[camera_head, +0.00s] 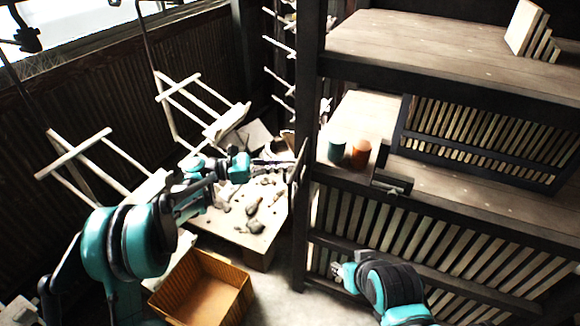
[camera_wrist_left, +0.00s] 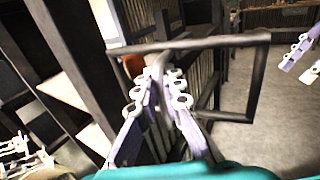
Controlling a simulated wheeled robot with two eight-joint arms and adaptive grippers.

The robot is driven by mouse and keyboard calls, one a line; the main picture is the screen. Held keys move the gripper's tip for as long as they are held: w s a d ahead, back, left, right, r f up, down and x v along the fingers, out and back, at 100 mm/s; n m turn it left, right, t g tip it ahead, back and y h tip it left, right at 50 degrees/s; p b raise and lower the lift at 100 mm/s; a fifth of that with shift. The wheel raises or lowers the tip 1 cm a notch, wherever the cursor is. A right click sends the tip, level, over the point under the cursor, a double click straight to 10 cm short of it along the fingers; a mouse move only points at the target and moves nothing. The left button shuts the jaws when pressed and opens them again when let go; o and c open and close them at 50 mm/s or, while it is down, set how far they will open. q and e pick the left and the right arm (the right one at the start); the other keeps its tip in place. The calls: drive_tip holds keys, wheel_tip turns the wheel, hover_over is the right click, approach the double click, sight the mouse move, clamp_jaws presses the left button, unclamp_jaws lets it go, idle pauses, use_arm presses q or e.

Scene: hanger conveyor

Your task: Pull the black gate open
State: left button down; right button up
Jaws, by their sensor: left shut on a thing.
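The black gate (camera_wrist_left: 258,85) is a dark rectangular frame in the left wrist view, standing out from the shelf side. In the head view the gate (camera_head: 298,168) shows nearly edge-on as a narrow dark piece beside the shelf post. My left gripper (camera_head: 278,163) reaches it from the left. In the left wrist view the fingers (camera_wrist_left: 160,75) are shut on the gate's upper bar. My right gripper (camera_head: 343,272) is low in front of the shelf's slatted lower side; its fingers are too small and partly hidden to judge.
The dark shelf (camera_head: 440,50) fills the right, with a green can (camera_head: 337,149) and an orange can (camera_head: 361,153) on its middle board. Hangers (camera_head: 75,155) hang at the left. A yellow crate (camera_head: 205,290) stands on the floor below a littered pallet (camera_head: 262,235).

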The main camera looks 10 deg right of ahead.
use_arm(q)
drive_tip(key=shift+w+a, duration=0.3)
idle(0.4)
drive_tip(key=c, duration=1.6)
unclamp_jaws()
drive_tip(key=a, duration=1.2)
drive_tip(key=shift+s, duration=0.1)
drive_tip(key=shift+d, duration=0.1)
